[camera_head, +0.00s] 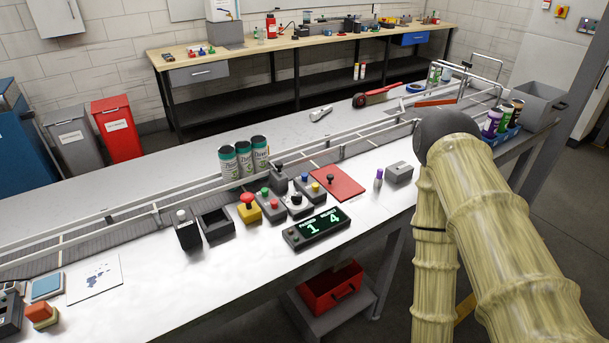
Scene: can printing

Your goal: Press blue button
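A small blue button (304,177) sits at the back of a dark grey two-button box (309,187) on the white worktop, with a yellow button (315,187) in front of it. The box is among other control boxes near the middle of the view. Nothing visibly touches the blue button. My arm fills the right side of the view. My gripper does not show, so I cannot see where it is relative to the button.
A lever box (296,202) and a box with green and red buttons (271,206) stand left of the two-button box. A red plate (335,184) lies to its right. A display (318,229) is in front. Three cans (244,160) stand behind, by the conveyor rail.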

